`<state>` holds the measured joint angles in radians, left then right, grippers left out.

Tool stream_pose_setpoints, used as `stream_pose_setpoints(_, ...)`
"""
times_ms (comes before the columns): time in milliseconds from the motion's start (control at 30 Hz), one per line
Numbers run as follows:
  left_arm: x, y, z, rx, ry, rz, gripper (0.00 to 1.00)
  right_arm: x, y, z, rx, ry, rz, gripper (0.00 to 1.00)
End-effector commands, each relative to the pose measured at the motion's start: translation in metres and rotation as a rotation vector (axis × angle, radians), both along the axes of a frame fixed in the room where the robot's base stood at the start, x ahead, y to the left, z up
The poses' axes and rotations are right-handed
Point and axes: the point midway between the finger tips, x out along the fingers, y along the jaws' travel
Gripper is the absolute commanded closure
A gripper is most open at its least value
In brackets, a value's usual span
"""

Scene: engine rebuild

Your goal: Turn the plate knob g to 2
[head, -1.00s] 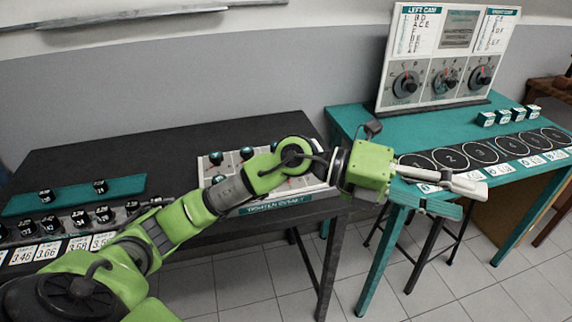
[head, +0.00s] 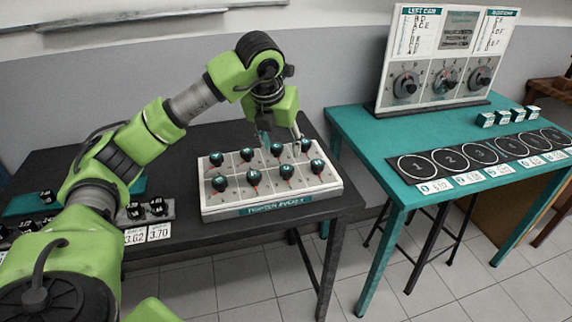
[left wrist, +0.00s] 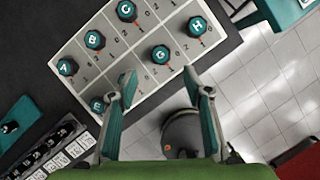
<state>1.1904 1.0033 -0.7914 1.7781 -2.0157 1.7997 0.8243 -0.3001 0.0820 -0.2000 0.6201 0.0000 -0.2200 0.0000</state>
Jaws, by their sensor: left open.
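The white knob plate (head: 330,188) lies on the dark table, with two rows of dark teal knobs. Knob G (left wrist: 160,54) shows its letter in the left wrist view, its red pointer toward the lower right. In the head view, knob G (head: 287,171) appears to be third from the left in the front row. My left gripper (head: 281,138) is above the plate, open and empty. In the wrist view its fingers (left wrist: 160,82) are spread, with G beyond and between the tips, apart from them. The left finger hides part of the plate. My right gripper is out of view.
Knob H (left wrist: 197,25) and knob C (left wrist: 126,11) are G's neighbours; knob E (left wrist: 97,103) is beside the left finger. A rack of black blocks (head: 157,207) stands left of the plate. A teal table (head: 375,130) with a dial board (head: 440,60) stands to the right.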

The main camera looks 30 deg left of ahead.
Motion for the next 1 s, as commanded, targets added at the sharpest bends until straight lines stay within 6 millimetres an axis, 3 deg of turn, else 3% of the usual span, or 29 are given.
stream_pose_setpoints(200,0.017,0.005,-0.045,0.0,0.006,-0.001,0.55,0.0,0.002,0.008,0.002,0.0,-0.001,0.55)
stream_pose_setpoints(400,0.03,0.007,-0.076,-0.002,0.004,-0.003,0.55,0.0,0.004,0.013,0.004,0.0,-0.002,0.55)
stream_pose_setpoints(600,0.036,0.009,-0.091,-0.002,0.001,-0.004,0.55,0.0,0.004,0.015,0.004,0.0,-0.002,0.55)
stream_pose_setpoints(900,0.037,0.009,-0.094,-0.002,0.001,-0.004,0.55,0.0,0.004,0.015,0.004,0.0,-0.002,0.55)
stream_pose_setpoints(1000,0.037,0.009,-0.093,-0.002,0.001,-0.004,0.78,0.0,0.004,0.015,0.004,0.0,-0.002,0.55)
